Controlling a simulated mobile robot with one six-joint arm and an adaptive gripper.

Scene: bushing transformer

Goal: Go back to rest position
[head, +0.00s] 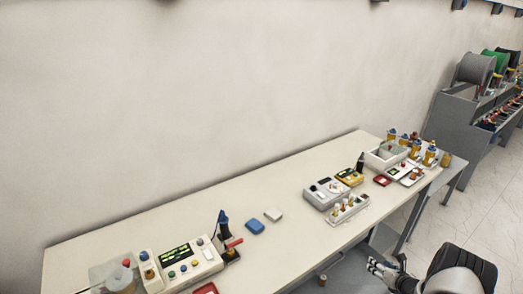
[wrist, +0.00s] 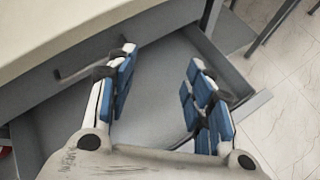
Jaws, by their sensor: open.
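My gripper (head: 384,268) is at the lower right in the head view, beside the front edge of the long cream bench (head: 290,185). In the wrist view my gripper (wrist: 160,85) has its two blue-padded fingers spread wide apart. Nothing is between them. Below the fingers is an open grey drawer (wrist: 160,65) under the bench top. The part of the drawer that shows looks empty. The fingers appear above the drawer; whether they reach inside it I cannot tell.
The bench holds a control box (head: 182,262) at left, a blue block (head: 255,226), a grey meter (head: 326,193) and a white bin (head: 385,156). A rack with cable reels (head: 474,69) stands at the far right. Tiled floor (head: 485,205) beside the bench is clear.

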